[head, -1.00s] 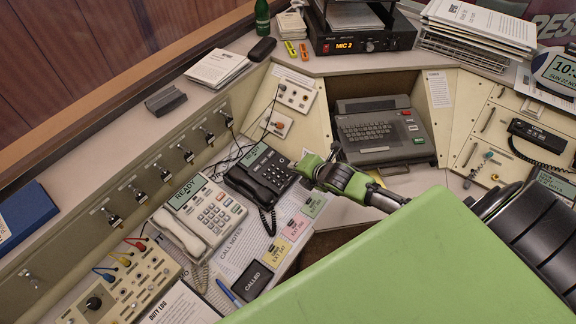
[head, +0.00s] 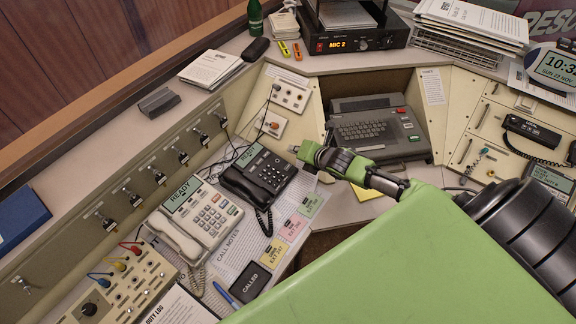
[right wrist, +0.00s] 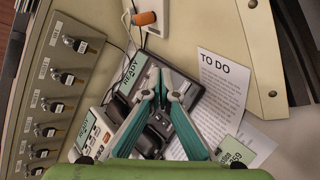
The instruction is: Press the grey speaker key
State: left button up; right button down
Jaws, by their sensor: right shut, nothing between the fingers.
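A black desk phone (head: 262,176) with a lit display and a handset on its left stands on the console. A white desk phone (head: 205,215) with a READY display and a few coloured keys stands to its left. I cannot make out which key is the grey speaker key. My right gripper (head: 293,149) is shut and empty, its tips beside the upper right of the black phone in the head view. In the right wrist view the closed teal fingers (right wrist: 161,78) are in front of the black phone (right wrist: 186,90) and hide part of it. My left gripper is out of view.
A grey keyboard terminal (head: 372,130) stands to the right of the gripper. Coloured note cards (head: 296,228) and a black CALLED pad (head: 251,279) lie in front of the phones. A TO DO sheet (right wrist: 226,95) lies beside the black phone.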

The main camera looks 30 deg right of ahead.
jog(key=b, duration=0.5)
send_over(288, 167)
jog(key=s, duration=0.1)
jog(key=f, duration=0.6)
jog(key=shift+s+d+f, duration=0.15)
jog(key=shift+s+d, duration=0.05)
jog(key=shift+d, duration=0.1)
jog(key=shift+w+f+b, duration=0.1)
jog(key=shift+f+b, duration=0.4)
jog(key=shift+b, duration=0.15)
jog(key=shift+f, duration=0.15)
jog(key=shift+a+f, duration=0.1)
jog(key=shift+f, duration=0.2)
jog(key=shift+w+f+b, duration=0.1)
jog(key=shift+f+b, duration=0.25)
jog(key=shift+b, duration=0.2)
jog(key=shift+r, duration=0.15)
jog(key=shift+r+p, duration=0.65)
jog(key=shift+p, duration=0.25)
